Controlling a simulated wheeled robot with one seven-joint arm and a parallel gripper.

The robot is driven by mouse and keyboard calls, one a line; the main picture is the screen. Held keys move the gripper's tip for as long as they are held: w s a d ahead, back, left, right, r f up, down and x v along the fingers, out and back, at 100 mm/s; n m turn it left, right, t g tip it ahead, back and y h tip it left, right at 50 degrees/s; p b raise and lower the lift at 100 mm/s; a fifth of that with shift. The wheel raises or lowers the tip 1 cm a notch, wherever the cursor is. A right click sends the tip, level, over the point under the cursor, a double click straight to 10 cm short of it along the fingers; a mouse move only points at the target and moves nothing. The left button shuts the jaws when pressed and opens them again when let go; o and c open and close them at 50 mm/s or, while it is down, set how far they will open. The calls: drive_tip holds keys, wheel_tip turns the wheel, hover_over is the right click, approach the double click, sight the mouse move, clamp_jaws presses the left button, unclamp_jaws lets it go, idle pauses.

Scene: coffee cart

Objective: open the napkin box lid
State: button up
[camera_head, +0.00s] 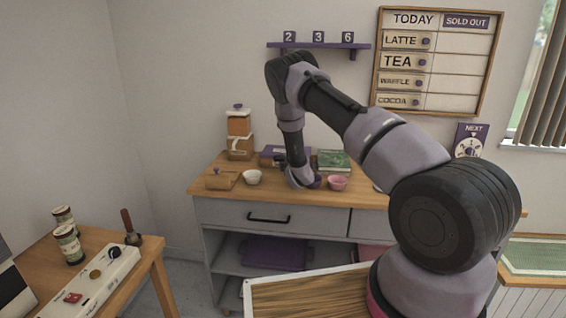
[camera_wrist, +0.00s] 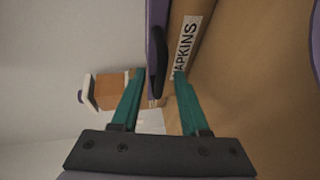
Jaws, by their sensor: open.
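The napkin box (camera_wrist: 198,22) is tan-brown with a white "NAPKINS" label at the top of the wrist view. Its purple lid (camera_wrist: 151,12) runs alongside, with a black handle (camera_wrist: 157,62). My gripper (camera_wrist: 157,73) is open, its two green fingers apart. The handle shows between the fingertips in the picture; I cannot tell whether they touch it. In the head view what seems to be the same box (camera_head: 267,161) stands on the counter, partly hidden behind my arm. The fingers are not clear there.
On the counter (camera_head: 363,197) stand a white bowl (camera_head: 252,177), a pink bowl (camera_head: 338,184), a wooden box (camera_head: 222,181), a green book-like item (camera_head: 333,160) and stacked canisters (camera_head: 239,143). The canisters also show in the wrist view (camera_wrist: 113,91). A side table (camera_head: 147,254) is at left.

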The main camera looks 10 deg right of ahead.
drive_tip(key=shift+w, duration=0.45)
clamp_jaws()
drive_tip(key=shift+f, duration=0.1)
idle(1.0)
